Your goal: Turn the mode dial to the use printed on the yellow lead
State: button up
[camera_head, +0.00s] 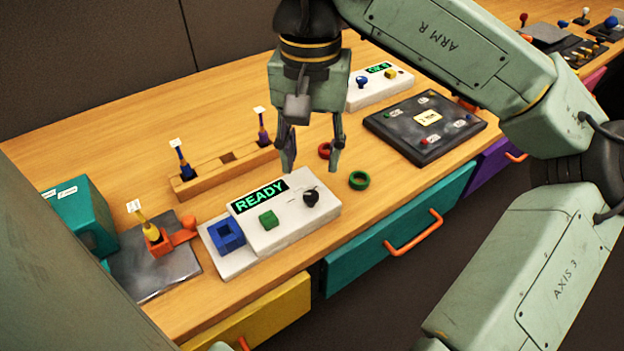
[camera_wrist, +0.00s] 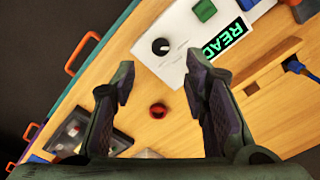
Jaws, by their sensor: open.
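The mode dial (camera_head: 311,197) is a black knob on the right part of a white box (camera_head: 290,229) whose green display reads READY. It also shows in the wrist view (camera_wrist: 161,46), with a light mark on it. My gripper (camera_head: 311,165) is open and empty above the table near the dial. In the wrist view the dial shows beyond and between my fingertips (camera_wrist: 158,75), apart from them. The yellow lead (camera_head: 150,230) stands in an orange block at the left. Its white tag (camera_head: 134,206) is too small to read.
A blue square socket (camera_head: 227,234) and green button (camera_head: 268,219) are on the box's left side. A red ring (camera_head: 325,150) and green ring (camera_head: 359,180) lie nearby. Behind, a wooden rack (camera_head: 222,173) holds blue and purple leads. A dark panel (camera_head: 425,127) lies right.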

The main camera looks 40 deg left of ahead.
aim_at(311, 194)
notch_tip(311, 194, down, 8)
jog(key=shift+r, duration=0.2)
jog(key=shift+c, duration=0.2)
grip_shut()
dwell(0.4)
